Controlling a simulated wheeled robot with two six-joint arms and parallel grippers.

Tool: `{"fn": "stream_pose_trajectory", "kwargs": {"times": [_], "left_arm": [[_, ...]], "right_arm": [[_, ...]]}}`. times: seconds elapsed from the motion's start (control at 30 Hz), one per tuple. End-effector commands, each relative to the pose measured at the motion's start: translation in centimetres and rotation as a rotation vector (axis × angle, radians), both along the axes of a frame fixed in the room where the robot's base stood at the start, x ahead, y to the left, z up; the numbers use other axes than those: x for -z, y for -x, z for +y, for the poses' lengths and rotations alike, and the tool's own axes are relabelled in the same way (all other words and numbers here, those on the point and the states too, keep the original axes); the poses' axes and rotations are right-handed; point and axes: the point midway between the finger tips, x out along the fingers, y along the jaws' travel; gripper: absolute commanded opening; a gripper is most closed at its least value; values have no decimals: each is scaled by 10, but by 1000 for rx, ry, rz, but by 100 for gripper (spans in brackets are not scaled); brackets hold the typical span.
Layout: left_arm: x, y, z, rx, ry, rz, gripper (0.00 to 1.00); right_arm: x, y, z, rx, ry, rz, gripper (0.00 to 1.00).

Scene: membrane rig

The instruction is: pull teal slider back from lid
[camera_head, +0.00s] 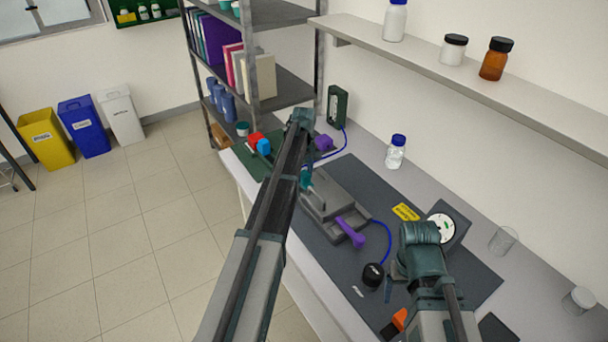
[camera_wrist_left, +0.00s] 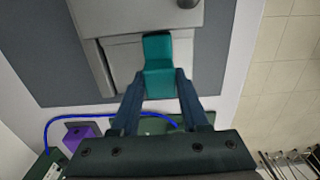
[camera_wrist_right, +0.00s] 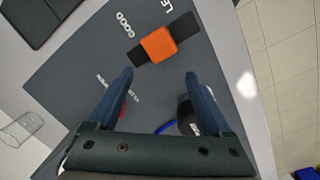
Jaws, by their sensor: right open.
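The teal slider (camera_wrist_left: 158,62) sits at the edge of the grey rig lid (camera_wrist_left: 118,12) in the left wrist view. In the head view, part of the teal slider (camera_head: 305,180) shows beside my left arm, next to the grey rig (camera_head: 328,192). My left gripper (camera_wrist_left: 159,76) has a finger on each side of the teal slider, apparently touching it and shut on it. My left fingertips are mostly hidden in the head view. My right gripper (camera_wrist_right: 160,74) is open and empty above the dark mat, near an orange block on a black strap (camera_wrist_right: 158,45).
A purple handle (camera_head: 350,231) sticks out from the rig's front. A round gauge (camera_head: 442,226), a black knob (camera_head: 373,275) and blue tubing (camera_head: 386,240) lie to the right. A blue-capped bottle (camera_head: 396,152) stands behind. Glass beakers (camera_head: 503,240) are at the right.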

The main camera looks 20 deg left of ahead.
Motion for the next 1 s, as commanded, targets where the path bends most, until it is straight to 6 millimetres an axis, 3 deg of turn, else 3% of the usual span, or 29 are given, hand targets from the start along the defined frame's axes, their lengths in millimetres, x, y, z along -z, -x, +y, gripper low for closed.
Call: {"fn": "stream_pose_trajectory", "kwargs": {"times": [0.03,0.2,1.0], "left_arm": [[0,0,0,0,0,0,30],[0,0,0,0,0,0,0],[0,0,0,0,0,0,0]], "right_arm": [[0,0,0,0,0,0,84],[0,0,0,0,0,0,84],[0,0,0,0,0,0,84]]}}
